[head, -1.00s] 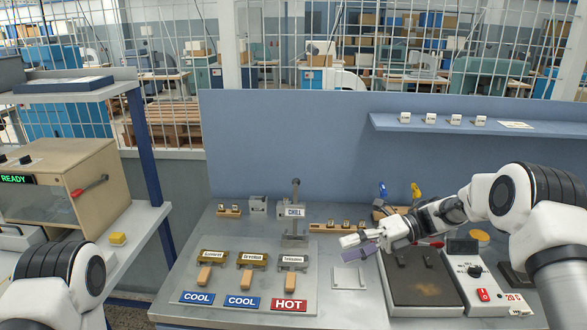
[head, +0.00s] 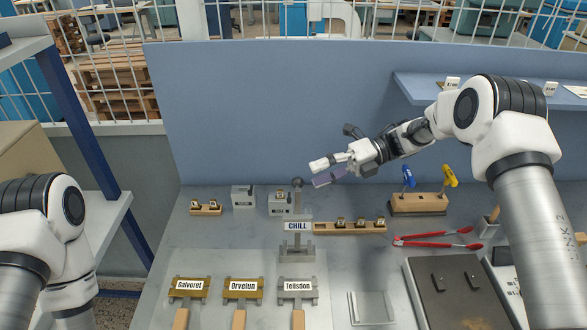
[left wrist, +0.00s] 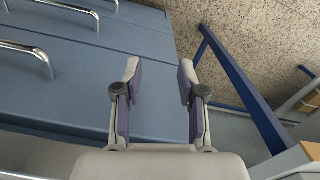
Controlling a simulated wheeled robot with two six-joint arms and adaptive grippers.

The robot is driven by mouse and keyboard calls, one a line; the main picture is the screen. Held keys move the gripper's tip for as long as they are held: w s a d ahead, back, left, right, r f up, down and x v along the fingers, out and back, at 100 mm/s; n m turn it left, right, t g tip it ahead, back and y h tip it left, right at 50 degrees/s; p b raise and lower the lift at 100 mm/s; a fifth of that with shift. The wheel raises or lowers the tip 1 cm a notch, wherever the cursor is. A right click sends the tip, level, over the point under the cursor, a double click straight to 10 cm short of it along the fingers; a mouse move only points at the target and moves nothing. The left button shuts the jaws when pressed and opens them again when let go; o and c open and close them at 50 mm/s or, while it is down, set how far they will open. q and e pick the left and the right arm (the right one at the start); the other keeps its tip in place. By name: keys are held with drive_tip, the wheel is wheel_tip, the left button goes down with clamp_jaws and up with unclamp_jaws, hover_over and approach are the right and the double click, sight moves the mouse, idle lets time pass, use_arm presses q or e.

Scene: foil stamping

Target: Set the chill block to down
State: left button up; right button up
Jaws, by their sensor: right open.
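The chill block (head: 298,226) is a grey metal device with a white CHILL label, standing on the bench in the middle of the head view. Its upright lever ends in a dark round knob (head: 297,182). My right gripper (head: 314,173) is open and empty, just above and to the right of the knob, with a small gap seen between them in the picture. I cannot tell its depth relative to the knob. My left gripper (left wrist: 158,80) is open and empty in the left wrist view, over blue drawers and floor, away from the chill block.
A wooden type rack (head: 349,228), red tongs (head: 437,240) and a driver stand (head: 418,204) are to the right. A blue panel (head: 250,110) rises behind.

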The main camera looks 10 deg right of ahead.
sight(298, 183)
drive_tip(key=x, duration=0.2)
drive_tip(key=p+x, duration=0.1)
drive_tip(key=x, duration=0.1)
drive_tip(key=p+x, duration=0.1)
drive_tip(key=x, duration=0.1)
drive_tip(key=shift+s+r, duration=0.2)
drive_tip(key=shift+s, duration=0.15)
drive_tip(key=shift+w+a+f, duration=0.1)
drive_tip(key=shift+w+f, duration=0.15)
drive_tip(key=shift+w, duration=0.05)
drive_tip(key=shift+s+r, duration=0.1)
drive_tip(key=shift+s, duration=0.05)
drive_tip(key=shift+s+r, duration=0.15)
drive_tip(key=shift+s, duration=0.1)
clamp_jaws()
use_arm(q)
drive_tip(key=r, duration=0.3)
drive_tip(key=shift+s+d, duration=0.1)
drive_tip(key=shift+s, duration=0.2)
use_arm(e)
drive_tip(key=shift+w, duration=0.15)
